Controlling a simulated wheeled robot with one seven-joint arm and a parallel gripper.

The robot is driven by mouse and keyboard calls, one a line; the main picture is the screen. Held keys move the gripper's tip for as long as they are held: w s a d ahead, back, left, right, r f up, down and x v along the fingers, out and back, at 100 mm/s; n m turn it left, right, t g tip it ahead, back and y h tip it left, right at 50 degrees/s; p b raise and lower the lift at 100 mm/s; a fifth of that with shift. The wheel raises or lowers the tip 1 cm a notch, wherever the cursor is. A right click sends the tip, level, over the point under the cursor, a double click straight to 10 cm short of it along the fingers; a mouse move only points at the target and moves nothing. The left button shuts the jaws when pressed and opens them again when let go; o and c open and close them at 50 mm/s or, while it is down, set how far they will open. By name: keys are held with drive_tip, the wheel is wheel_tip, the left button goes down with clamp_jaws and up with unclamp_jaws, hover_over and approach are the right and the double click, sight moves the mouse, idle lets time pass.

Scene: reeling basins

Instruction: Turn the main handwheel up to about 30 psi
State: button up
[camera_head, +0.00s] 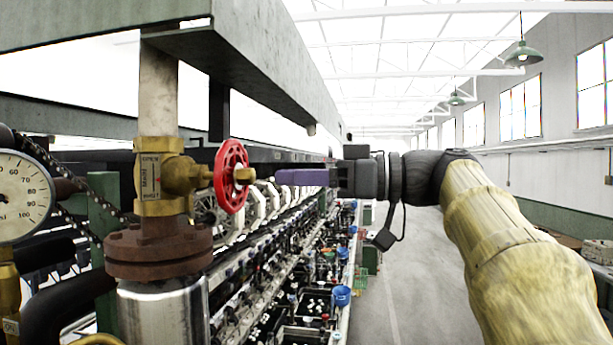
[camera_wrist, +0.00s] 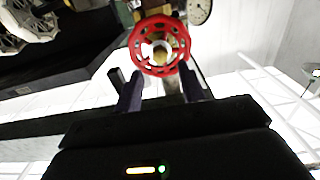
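In the wrist view, the handwheel (camera_wrist: 160,69) shows ahead between two dark fingers spread apart, and nothing is held. The gauge (camera_wrist: 199,10) is small and unreadable there.
A grey overhead beam (camera_head: 265,65) runs above the wheel. Below is a long reeling bench (camera_head: 270,265) crowded with small parts and blue bowls (camera_head: 342,295). A rusty flange (camera_head: 158,250) lies under the valve. The aisle floor (camera_head: 400,270) to the right is clear.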

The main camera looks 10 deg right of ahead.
sight(254, 176)
drive_tip(key=p+x, duration=0.1)
drive_tip(key=x, duration=0.5)
drive_tip(key=shift+a, duration=0.15)
drive_tip(key=c, duration=0.9)
drive_tip(key=shift+o, duration=0.2)
drive_tip(key=m+p, duration=0.1)
drive_tip(key=m, duration=0.2)
drive_tip(key=shift+r+m+p, duration=0.1)
drive_tip(key=shift+m+p, duration=0.2)
drive_tip(key=m+p, duration=0.1)
drive_tip(key=m, duration=0.2)
